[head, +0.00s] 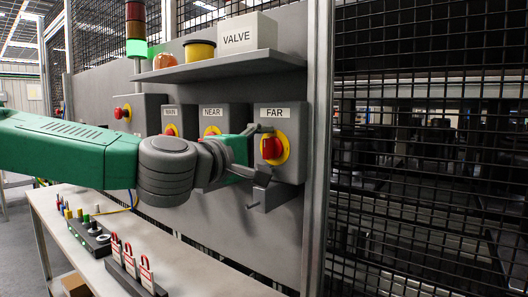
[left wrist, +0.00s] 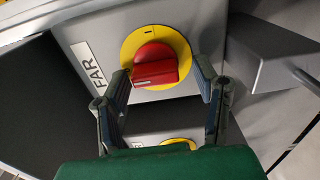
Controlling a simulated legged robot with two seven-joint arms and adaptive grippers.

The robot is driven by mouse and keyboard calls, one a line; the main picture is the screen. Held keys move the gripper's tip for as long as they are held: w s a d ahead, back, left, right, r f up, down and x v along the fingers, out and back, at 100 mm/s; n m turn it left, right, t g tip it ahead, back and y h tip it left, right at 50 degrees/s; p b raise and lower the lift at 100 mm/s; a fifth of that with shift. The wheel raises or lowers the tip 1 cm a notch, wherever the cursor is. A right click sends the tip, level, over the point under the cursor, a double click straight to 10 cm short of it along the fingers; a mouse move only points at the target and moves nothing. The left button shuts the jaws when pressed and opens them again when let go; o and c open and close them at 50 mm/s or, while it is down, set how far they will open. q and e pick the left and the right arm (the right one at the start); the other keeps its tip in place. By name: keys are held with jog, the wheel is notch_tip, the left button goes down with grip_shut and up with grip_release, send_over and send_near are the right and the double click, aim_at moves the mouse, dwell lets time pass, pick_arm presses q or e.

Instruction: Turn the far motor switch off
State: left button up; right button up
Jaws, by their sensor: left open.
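The far motor switch is a grey box (head: 293,166) labelled FAR, with a red knob (head: 271,148) on a yellow plate (head: 283,156). In the left wrist view the red knob (left wrist: 156,65) sits just ahead of my fingers, its front bar running roughly from finger to finger. My left gripper (head: 262,153) is open at the knob, one finger above and one below it in the head view. In the left wrist view the fingers (left wrist: 160,75) flank the knob's lower part; I cannot tell whether they touch it. My right gripper is out of view.
The NEAR box (head: 213,111) and MAIN box (head: 172,122) are left of FAR, partly behind my arm. A shelf (head: 240,66) with a VALVE box (head: 246,35) hangs above. A bench (head: 200,277) with red padlocks (head: 147,276) lies below. A metal post (head: 319,130) stands right.

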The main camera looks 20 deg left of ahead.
pick_arm(q)
jog(key=v, duration=1.2)
jog(key=shift+w, duration=0.1)
jog(key=shift+f, duration=0.1)
